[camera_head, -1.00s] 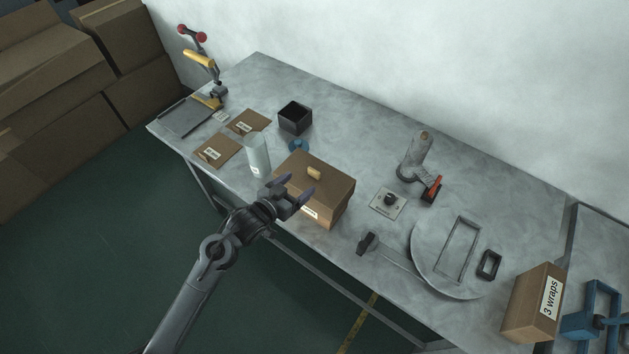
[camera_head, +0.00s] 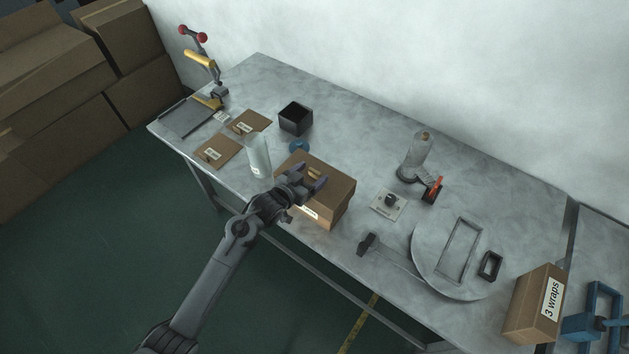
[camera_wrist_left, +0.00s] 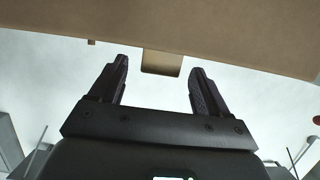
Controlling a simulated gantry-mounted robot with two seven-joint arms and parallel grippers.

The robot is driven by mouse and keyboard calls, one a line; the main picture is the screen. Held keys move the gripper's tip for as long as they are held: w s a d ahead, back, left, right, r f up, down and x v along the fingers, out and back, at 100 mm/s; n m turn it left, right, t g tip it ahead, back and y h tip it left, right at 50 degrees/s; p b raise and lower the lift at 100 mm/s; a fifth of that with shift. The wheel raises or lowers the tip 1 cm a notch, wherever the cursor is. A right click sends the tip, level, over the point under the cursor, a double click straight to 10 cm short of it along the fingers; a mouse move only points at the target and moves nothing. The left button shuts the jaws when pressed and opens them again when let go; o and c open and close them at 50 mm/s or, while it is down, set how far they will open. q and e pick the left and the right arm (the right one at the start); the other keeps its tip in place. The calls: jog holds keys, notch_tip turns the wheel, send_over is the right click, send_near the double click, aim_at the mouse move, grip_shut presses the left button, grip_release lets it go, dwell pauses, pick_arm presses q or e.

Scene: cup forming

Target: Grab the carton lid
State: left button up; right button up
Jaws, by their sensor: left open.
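The brown carton (camera_head: 325,213) stands near the table's front edge in the head view, with a white label on its front. Its closed brown lid (camera_head: 341,181) has a small tan block handle (camera_head: 314,173) on top. My left gripper (camera_head: 311,175) is over the lid, open, with its fingertips around the handle's position. In the left wrist view the lid (camera_wrist_left: 220,30) spans the top, and the handle (camera_wrist_left: 161,63) lies between the spread fingers of the gripper (camera_wrist_left: 159,67). I cannot tell whether the fingers touch it. My right gripper is not in view.
A pale cylinder (camera_head: 257,155) stands just left of the carton, with flat cardboard pieces (camera_head: 217,151) beyond it. A black open box (camera_head: 295,118) is behind. A plate with a black knob (camera_head: 389,202) and a round grey disc (camera_head: 430,262) lie to the right.

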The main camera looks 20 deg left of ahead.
pick_arm(q)
grip_shut()
dwell(0.3)
